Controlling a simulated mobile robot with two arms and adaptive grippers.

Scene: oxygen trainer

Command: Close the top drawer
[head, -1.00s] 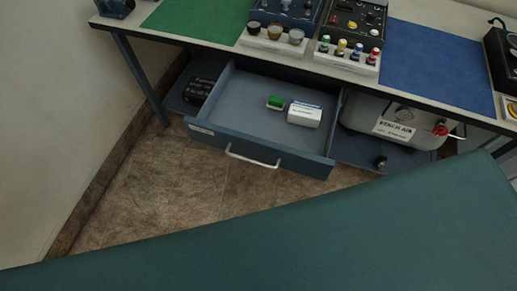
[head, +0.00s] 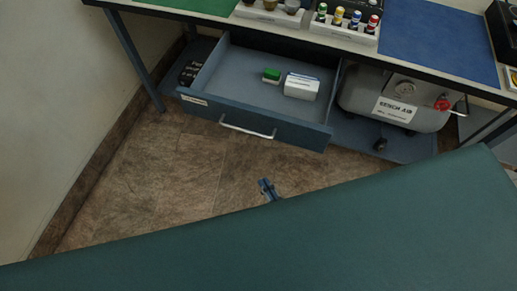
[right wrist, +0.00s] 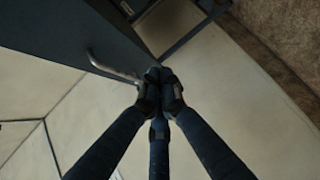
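The top drawer (head: 256,85) is blue and pulled well out from under the table in the head view. Its front carries a pale bar handle (head: 248,129). A green block (head: 271,76) and a white box (head: 301,87) lie inside. My right gripper (head: 268,187) shows just past the teal edge, below the handle in the picture and apart from it. In the right wrist view its fingertips (right wrist: 160,84) are together with nothing seen between them. The handle (right wrist: 112,67) appears close beside the tips there; contact cannot be told. My left gripper is not in view.
A large teal surface (head: 300,235) fills the foreground and hides most of my arm. Brown floor (head: 165,180) lies open before the drawer. A table leg (head: 136,60) stands at left.

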